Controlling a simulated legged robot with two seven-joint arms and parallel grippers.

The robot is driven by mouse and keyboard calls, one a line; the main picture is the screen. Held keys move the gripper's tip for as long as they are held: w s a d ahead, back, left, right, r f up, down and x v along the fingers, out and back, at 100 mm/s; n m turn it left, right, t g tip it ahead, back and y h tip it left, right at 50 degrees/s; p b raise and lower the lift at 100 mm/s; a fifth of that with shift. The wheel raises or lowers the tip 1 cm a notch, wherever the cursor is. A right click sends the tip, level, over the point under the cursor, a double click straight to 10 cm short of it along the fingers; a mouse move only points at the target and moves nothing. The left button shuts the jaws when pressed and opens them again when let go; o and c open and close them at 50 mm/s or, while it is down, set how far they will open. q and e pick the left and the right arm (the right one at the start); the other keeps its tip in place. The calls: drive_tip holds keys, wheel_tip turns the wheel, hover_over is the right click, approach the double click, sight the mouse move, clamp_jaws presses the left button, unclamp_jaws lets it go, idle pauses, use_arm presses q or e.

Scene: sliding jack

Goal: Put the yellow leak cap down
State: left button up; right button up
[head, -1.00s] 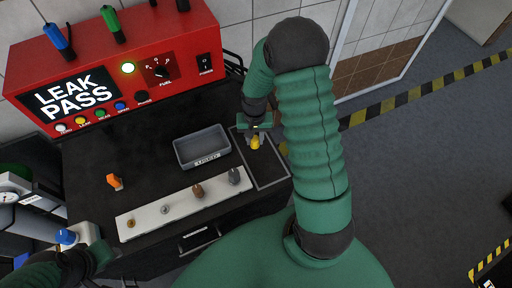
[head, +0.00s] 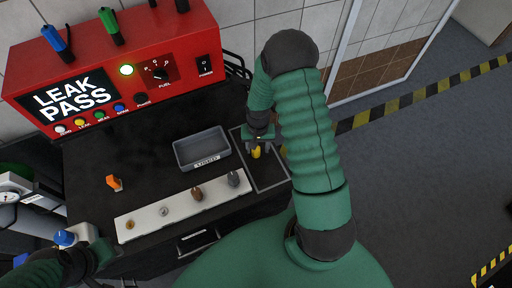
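The yellow leak cap (head: 256,153) is at the fingers of my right gripper (head: 257,144), over the outlined rectangle (head: 272,178) on the right of the black bench top. The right gripper points down and its fingers lie on both sides of the cap. Whether they press on it, and whether the cap touches the bench, is too small to tell. My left gripper (head: 98,256) is at the lower left, by a blue-topped part; its fingertips are not clear.
A grey tray (head: 202,150) stands left of the cap. A white strip (head: 180,208) with several small fittings lies in front. An orange piece (head: 114,183) lies at left. The red tester (head: 110,65) reads LEAK PASS with a lit green lamp. The outlined rectangle is otherwise bare.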

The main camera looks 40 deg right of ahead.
sight(258, 147)
drive_tip(key=shift+d+f, duration=0.1)
drive_tip(key=shift+d, duration=0.25)
drive_tip(key=shift+r, duration=0.25)
wheel_tip(258, 147, up, 12)
use_arm(q)
drive_tip(key=shift+a+f, duration=0.1)
drive_tip(key=shift+f, duration=0.1)
use_arm(e)
drive_tip(key=s+a+r+n+t, duration=0.1)
drive_tip(key=s+a+r+n, duration=0.1)
drive_tip(key=a, duration=0.6)
drive_tip(key=s+a+r+n+t, duration=0.1)
drive_tip(key=s+a+r+n, duration=0.2)
drive_tip(key=a+n, duration=0.3)
drive_tip(key=shift+s+a+r+t, duration=0.35)
drive_tip(key=shift+s+a, duration=0.2)
drive_tip(key=shift+a, duration=0.55)
